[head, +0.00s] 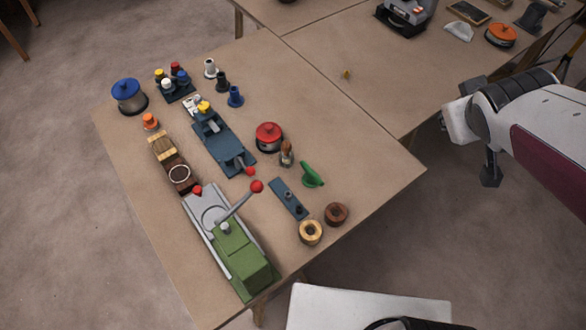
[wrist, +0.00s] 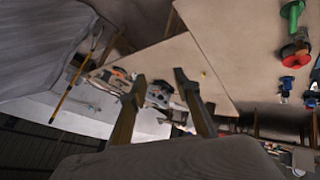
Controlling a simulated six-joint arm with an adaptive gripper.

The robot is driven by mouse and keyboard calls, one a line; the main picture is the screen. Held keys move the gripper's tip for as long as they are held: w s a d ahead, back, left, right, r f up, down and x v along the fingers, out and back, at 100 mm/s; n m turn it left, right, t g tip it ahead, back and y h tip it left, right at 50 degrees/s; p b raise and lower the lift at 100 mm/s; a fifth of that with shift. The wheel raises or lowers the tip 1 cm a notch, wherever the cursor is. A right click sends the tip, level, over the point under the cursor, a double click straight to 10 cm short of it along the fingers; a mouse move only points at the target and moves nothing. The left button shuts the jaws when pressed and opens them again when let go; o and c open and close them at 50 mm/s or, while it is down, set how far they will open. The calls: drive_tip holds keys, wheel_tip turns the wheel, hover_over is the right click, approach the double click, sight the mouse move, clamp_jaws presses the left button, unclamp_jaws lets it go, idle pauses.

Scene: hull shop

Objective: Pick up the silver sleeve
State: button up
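The silver sleeve (head: 210,68) stands upright near the far edge of the left table in the head view, a small pale flanged piece. A black sleeve (head: 221,83) and a blue sleeve (head: 236,96) stand in a row just in front of it. I cannot make out the silver sleeve in the wrist view. My gripper (head: 490,172) is off to the right, beyond the table's right edge and far from the sleeve. In the wrist view its two fingers (wrist: 160,79) are apart with nothing held between them.
A rack of coloured-top pieces (head: 180,92) and a blue-lidded pot (head: 128,96) stand left of the sleeves. A blue-grey fixture (head: 225,148), red-lidded pot (head: 268,137) and green machine (head: 240,258) lie nearer.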

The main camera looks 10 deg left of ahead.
drive_tip(key=w+a+f+n+y, duration=0.7)
drive_tip(key=w+a+f+n, duration=0.3)
drive_tip(key=f, duration=0.4)
drive_tip(key=n+g+y, duration=0.3)
drive_tip(key=g+y, duration=0.4)
drive_tip(key=g, duration=0.1)
approach(288, 196)
drive_tip(key=shift+w+f, duration=0.2)
drive_tip(key=shift+w, duration=0.4)
drive_tip(key=shift+w+f, duration=0.2)
drive_tip(key=shift+w, duration=0.35)
drive_tip(key=shift+s+a+n+y, duration=0.2)
drive_tip(key=shift+s+n+y, duration=0.1)
drive_tip(key=shift+s, duration=0.1)
drive_tip(key=shift+a, duration=0.15)
drive_tip(key=shift+x, duration=1.2)
drive_tip(key=shift+s+f, duration=0.1)
